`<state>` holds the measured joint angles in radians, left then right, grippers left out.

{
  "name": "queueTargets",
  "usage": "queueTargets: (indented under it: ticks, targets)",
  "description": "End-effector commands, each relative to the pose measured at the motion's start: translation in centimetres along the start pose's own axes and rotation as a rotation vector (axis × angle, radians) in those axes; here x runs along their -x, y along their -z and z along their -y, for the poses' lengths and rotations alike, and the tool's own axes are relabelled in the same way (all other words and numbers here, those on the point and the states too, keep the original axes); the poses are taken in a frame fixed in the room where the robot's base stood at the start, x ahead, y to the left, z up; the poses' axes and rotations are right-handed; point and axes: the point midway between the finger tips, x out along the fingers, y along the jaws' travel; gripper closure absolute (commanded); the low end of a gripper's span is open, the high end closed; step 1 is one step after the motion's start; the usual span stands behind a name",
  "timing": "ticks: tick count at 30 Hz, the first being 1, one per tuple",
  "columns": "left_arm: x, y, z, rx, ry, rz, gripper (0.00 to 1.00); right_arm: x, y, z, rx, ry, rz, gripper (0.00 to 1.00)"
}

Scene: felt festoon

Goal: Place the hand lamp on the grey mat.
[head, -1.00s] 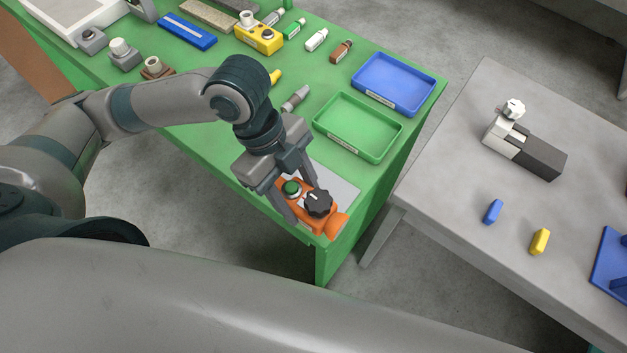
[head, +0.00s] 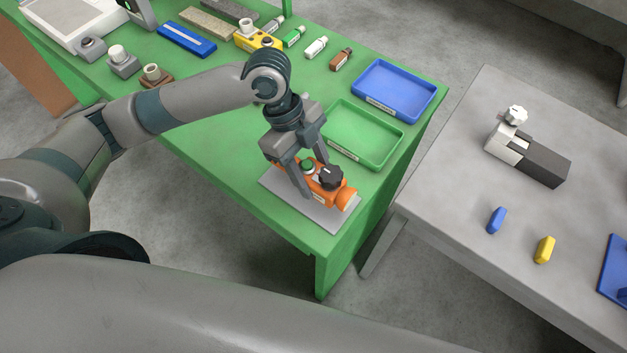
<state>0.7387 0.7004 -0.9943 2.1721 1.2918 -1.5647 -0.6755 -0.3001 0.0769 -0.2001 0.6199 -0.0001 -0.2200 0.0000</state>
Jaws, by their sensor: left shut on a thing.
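The hand lamp (head: 323,193) is orange, with a green button and a black knob on top and a round orange head at its right end. My left gripper (head: 307,186) is shut on it, with the fingers on either side of its body. The lamp is over the grey mat (head: 290,202), a flat plate near the front corner of the green table. I cannot tell whether the lamp touches the mat or is just above it. My right gripper is not in view.
A green tray (head: 361,155) and a blue tray (head: 393,113) lie behind the lamp. Several small bottles, a yellow device (head: 257,40) and a blue bar (head: 187,39) are further back. A grey table (head: 450,190) stands to the right across a gap.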

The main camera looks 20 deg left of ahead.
Motion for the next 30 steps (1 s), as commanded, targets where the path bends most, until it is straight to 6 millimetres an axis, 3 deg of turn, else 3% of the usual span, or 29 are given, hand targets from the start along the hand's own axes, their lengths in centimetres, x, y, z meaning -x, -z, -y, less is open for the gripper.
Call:
queueTargets:
  ticks: [7,18,29,30]
  targets:
    - [-0.3,-0.1,0.0,0.001,-0.001,-0.002,0.87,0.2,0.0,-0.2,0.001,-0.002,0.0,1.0]
    - [-3.6,-1.5,-0.1,0.0,0.0,-0.001,0.87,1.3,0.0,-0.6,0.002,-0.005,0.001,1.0]
    - [-3.9,-1.6,-0.1,0.0,0.0,0.0,0.87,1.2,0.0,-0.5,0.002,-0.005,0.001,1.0]
    - [-3.9,-1.6,-0.1,0.0,0.0,0.0,0.46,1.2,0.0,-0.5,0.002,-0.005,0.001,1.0]
